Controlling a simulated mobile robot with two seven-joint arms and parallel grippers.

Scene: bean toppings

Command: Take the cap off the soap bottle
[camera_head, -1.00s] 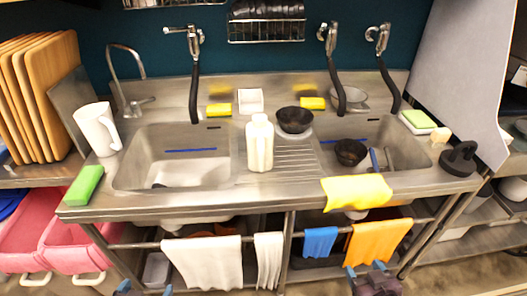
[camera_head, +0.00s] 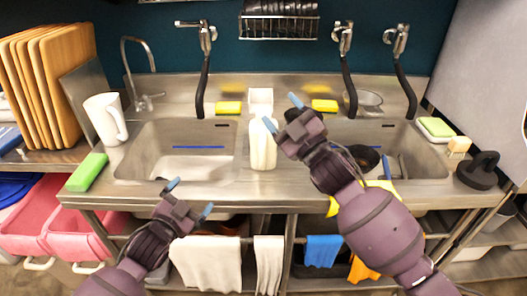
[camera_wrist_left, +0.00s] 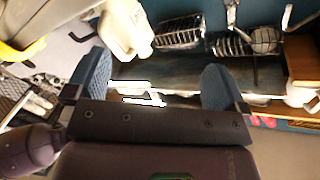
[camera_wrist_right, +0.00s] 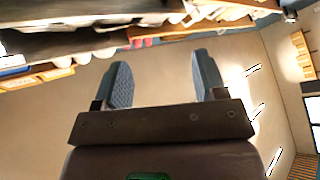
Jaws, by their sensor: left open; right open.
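The soap bottle (camera_head: 263,150) is creamy white and stands upright on the ledge between the two sinks. Its cap is at the top, and a right fingertip covers part of that area in the head view, so the cap is not clear. My right gripper (camera_head: 283,112) is open just right of the bottle's top in the picture; its wrist view shows nothing between the fingers (camera_wrist_right: 162,65). My left gripper (camera_head: 190,197) is open and empty at the counter's front edge, left of and below the bottle. A pale shape that looks like the bottle (camera_wrist_left: 125,28) shows in the left wrist view.
A white pitcher (camera_head: 103,122) and a green sponge (camera_head: 87,172) are at the left. Sinks lie left (camera_head: 180,165) and right of the bottle. Faucets stand behind.

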